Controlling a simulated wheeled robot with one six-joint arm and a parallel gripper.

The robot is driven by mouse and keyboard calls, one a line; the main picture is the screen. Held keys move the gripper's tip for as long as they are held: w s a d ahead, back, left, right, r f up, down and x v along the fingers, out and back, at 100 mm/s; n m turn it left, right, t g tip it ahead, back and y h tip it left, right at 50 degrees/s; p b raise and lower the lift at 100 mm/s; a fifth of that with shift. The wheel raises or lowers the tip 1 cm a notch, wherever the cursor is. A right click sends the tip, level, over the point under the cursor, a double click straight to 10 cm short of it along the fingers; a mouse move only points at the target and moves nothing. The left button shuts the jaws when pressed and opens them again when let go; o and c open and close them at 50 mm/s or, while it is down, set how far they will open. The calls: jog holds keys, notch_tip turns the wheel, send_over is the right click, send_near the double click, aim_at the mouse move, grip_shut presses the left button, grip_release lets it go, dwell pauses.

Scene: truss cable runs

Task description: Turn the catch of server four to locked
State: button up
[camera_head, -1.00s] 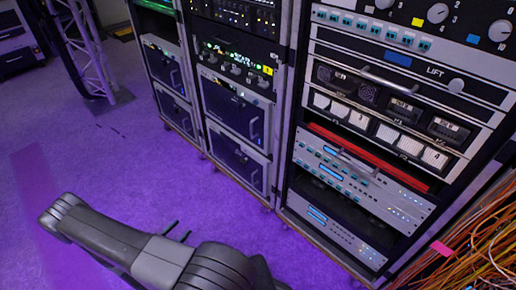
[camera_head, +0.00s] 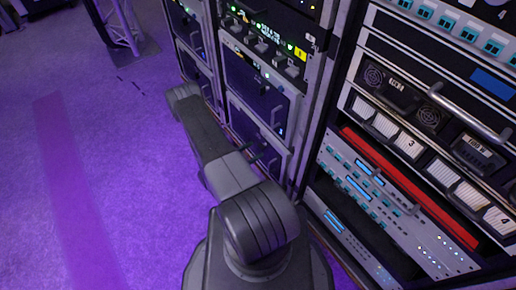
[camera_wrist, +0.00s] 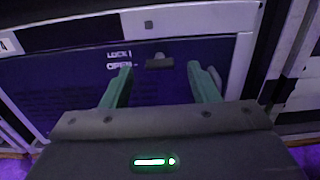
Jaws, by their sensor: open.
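In the wrist view a small dark catch (camera_wrist: 159,62) sits on a dark blue front panel (camera_wrist: 60,85) with a pale frame. The white words LOCK and OPEN are printed to its left, LOCK above OPEN. The catch's bar lies roughly sideways, about level with OPEN. My gripper (camera_wrist: 159,68) is open, its two green fingers apart, one on each side of the catch in the picture. No contact shows, and I cannot tell the depth gap. In the head view my arm hides part of the middle rack's lower units, and I cannot make out the catch there.
The middle rack (camera_head: 258,90) has handled lower units close to my arm. The right rack (camera_head: 385,175) holds drawers and a red strip. A truss foot (camera_head: 128,48) stands at the upper left. The purple floor at left is clear.

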jog(key=shift+x, duration=1.5)
jog(key=c, duration=1)
